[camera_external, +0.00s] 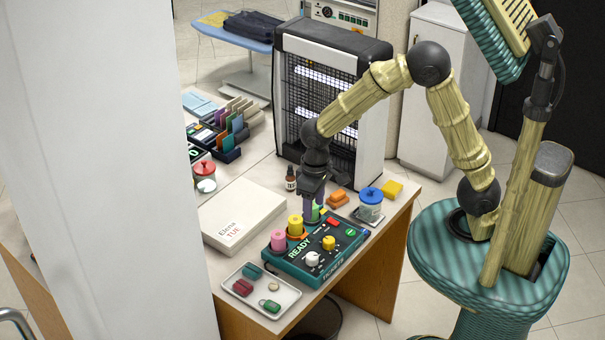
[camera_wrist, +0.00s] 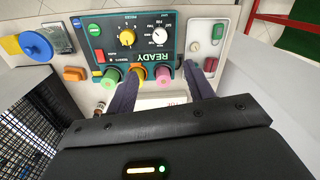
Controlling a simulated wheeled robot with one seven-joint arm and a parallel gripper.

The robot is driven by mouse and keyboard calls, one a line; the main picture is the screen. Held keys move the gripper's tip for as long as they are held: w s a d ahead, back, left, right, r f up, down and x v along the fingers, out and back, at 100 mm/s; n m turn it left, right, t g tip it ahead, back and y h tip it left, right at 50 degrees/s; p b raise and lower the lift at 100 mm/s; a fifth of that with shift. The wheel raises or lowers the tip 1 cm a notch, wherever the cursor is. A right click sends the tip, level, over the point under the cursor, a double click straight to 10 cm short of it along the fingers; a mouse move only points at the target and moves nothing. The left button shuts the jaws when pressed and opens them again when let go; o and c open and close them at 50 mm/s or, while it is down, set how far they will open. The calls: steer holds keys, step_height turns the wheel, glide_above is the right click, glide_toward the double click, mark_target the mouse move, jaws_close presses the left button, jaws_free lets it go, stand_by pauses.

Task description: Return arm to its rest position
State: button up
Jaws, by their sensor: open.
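My arm reaches left over the counter, bent, in the external view. My gripper (camera_external: 312,208) points down over the back edge of a teal control panel (camera_external: 318,249). In the wrist view my gripper (camera_wrist: 162,78) is open, with its two dark fingers spread. A pink cylinder (camera_wrist: 164,76) shows between the fingers. A yellow-orange cylinder (camera_wrist: 139,70) is partly hidden by one finger, and a green cylinder (camera_wrist: 111,76) is outside that finger. I hold nothing. Whether the fingers touch any cylinder cannot be told.
The counter also holds a white box (camera_external: 238,215) marked "Elena TUE", a tray (camera_external: 285,299) with small items, a blue-lidded jar (camera_external: 370,206), orange blocks (camera_external: 337,198) and a dark bottle (camera_external: 290,179). A black-grilled heater-like unit (camera_external: 327,95) stands close behind my forearm. Air above the panel is clear.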

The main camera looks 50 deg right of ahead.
steer(key=s+d+m+t, duration=0.1)
steer(key=s+d, duration=0.2)
steer(key=d, duration=0.7)
steer(key=s+d+r+m+t, duration=0.1)
steer(key=s+d, duration=0.2)
steer(key=d, duration=0.8)
steer(key=shift+s+d+r+t, duration=0.25)
steer(key=shift+d+r+t, duration=0.05)
stand_by(1.5)
